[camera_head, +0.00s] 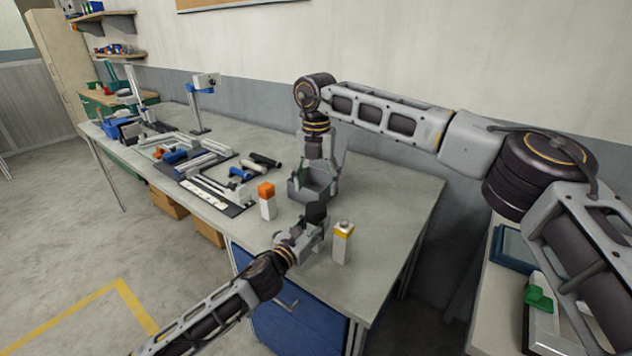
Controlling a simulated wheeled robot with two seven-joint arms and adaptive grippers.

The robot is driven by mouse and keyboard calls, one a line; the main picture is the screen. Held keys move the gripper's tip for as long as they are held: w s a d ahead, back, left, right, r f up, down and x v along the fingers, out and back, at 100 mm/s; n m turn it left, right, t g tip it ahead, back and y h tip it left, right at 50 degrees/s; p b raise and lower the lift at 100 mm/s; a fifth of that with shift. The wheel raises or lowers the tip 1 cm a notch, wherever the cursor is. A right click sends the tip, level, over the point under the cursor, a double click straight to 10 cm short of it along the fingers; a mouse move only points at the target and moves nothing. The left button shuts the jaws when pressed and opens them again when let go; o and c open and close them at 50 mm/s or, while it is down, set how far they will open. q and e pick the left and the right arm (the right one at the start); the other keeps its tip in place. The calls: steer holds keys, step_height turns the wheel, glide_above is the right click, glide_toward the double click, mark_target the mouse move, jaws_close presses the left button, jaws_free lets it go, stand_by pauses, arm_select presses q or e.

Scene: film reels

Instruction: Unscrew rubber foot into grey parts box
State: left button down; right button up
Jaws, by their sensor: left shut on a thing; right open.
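My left gripper (312,224) reaches in low over the front of the bench (385,205). It is shut on a small dark piece (316,211) at its fingertips; I cannot tell whether this is the rubber foot. My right gripper (313,187) points down just above and behind the left one. It is open, with its grey fingers spread, and seems empty. The grey parts box cannot be told apart with certainty from the grey gripper parts here. The two grippers are close together, and whether the dark piece touches the right one is unclear.
A white bottle with an orange cap (267,203) stands left of the grippers. A white bottle with a yellow band (343,243) stands close to the right of my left gripper. Dark mats with film tools (215,195) lie farther left. The bench's right end is clear.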

mark_target(316, 206)
steer(key=m, duration=0.6)
steer(key=shift+a+m, duration=0.1)
steer(key=shift+m, duration=0.3)
steer(key=m, duration=0.6)
steer(key=shift+m, duration=0.4)
steer(key=shift+f, duration=0.15)
steer(key=shift+f, duration=3.9)
steer(key=c, duration=1)
steer(key=shift+c, duration=0.2)
